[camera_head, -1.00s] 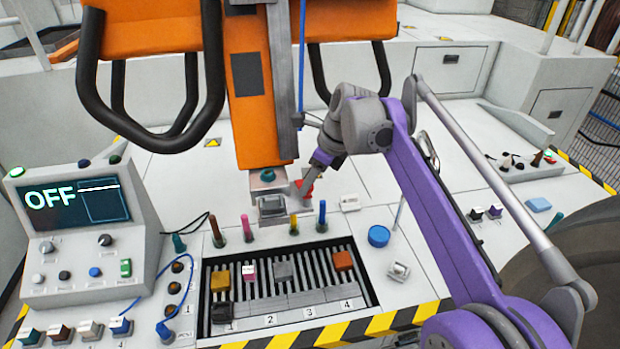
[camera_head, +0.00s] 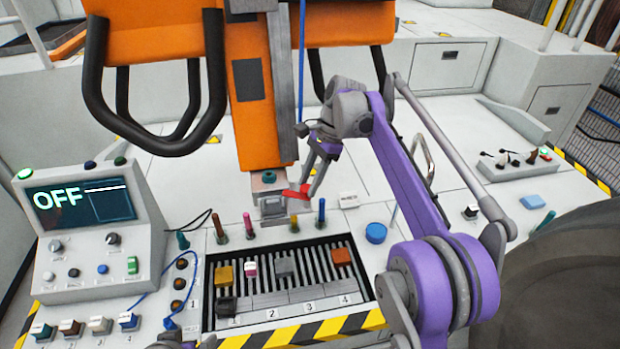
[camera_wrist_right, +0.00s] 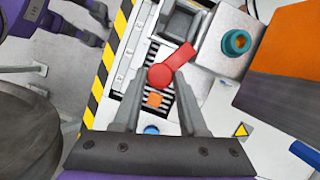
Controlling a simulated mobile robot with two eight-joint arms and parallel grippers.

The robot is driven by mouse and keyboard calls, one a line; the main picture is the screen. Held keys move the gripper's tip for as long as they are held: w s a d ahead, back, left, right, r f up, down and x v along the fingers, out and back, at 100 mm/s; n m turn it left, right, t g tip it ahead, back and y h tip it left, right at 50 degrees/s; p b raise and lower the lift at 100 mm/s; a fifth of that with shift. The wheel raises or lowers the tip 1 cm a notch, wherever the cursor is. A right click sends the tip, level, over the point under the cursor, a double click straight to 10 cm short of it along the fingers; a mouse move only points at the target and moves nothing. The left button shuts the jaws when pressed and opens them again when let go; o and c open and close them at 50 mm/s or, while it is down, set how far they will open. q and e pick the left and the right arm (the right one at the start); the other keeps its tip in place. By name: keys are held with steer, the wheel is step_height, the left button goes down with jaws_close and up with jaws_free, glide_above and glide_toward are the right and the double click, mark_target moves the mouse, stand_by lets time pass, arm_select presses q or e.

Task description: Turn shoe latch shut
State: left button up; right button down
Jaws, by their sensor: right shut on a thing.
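The red shoe latch (camera_head: 297,193) is a short lever at the foot of the orange column. In the head view it lies nearly level, its free end pointing left across the front of the grey metal shoe (camera_head: 271,208). In the right wrist view the latch (camera_wrist_right: 178,60) shows its round hub and flat arm, which reaches toward the grey shoe block (camera_wrist_right: 180,24). My right gripper (camera_head: 306,190) is shut on the latch, with its fingers on either side of the hub in the wrist view (camera_wrist_right: 161,78).
A slotted tray (camera_head: 262,298) with coloured blocks lies in front, and several coloured pegs stand behind it. A console (camera_head: 85,240) reading OFF is at left. A blue round cap (camera_head: 376,233) sits at right. The orange column (camera_head: 262,110) rises close to my right gripper.

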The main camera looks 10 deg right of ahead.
steer(key=n, duration=0.2)
steer(key=n+g+h, duration=0.1)
steer(key=n, duration=0.2)
steer(key=shift+w+a+g, duration=0.1)
steer(key=shift+w+g, duration=0.1)
steer(key=shift+g, duration=0.1)
steer(key=shift+n, duration=0.4)
steer(key=shift+c, duration=2.2)
jaws_free()
